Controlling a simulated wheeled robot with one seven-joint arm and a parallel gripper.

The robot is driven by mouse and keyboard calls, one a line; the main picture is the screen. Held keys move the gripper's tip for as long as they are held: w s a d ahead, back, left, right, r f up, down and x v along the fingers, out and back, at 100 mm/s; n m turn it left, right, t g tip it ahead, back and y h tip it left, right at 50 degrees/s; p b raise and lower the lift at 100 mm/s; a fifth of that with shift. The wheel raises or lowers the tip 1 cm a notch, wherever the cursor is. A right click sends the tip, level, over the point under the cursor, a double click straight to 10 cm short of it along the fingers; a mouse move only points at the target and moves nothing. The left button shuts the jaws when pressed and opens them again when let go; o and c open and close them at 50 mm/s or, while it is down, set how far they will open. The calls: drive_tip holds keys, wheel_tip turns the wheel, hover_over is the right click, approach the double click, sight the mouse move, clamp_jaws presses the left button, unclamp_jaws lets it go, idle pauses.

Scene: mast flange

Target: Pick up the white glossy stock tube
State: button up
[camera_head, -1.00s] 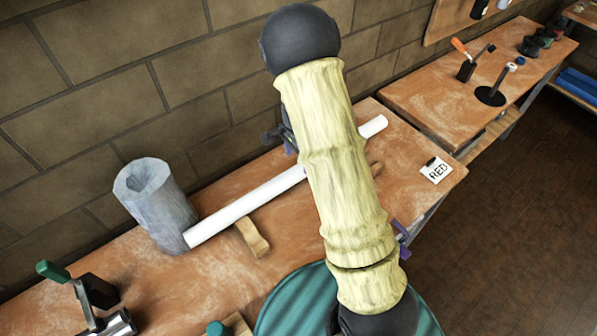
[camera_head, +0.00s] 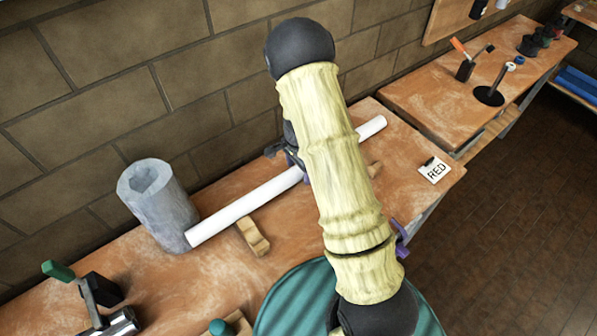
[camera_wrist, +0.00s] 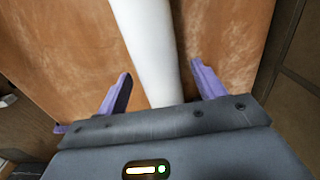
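The white glossy stock tube (camera_head: 243,205) lies lengthwise along the workbench, resting on wooden blocks, with its middle hidden behind my arm in the head view. In the wrist view the tube (camera_wrist: 150,45) runs from the top edge down between the two purple fingers of my gripper (camera_wrist: 160,90). The fingers are open, one on each side of the tube, with a gap on both sides. In the head view my gripper is mostly hidden by my arm; a purple finger part shows at the tube.
A grey stone-like cylinder (camera_head: 158,205) stands at the tube's left end. A wooden block (camera_head: 253,236) supports the tube. A card reading RED (camera_head: 434,170) lies on the bench (camera_head: 405,150) at the right. A brick wall (camera_head: 90,100) rises close behind. A green-handled tool (camera_head: 90,295) stands front left.

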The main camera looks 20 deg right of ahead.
drive_tip(key=c, duration=1.4)
drive_tip(key=shift+r, duration=0.1)
wheel_tip(320, 180, up, 10)
drive_tip(key=shift+f+b, duration=0.1)
drive_tip(key=shift+b, duration=0.7)
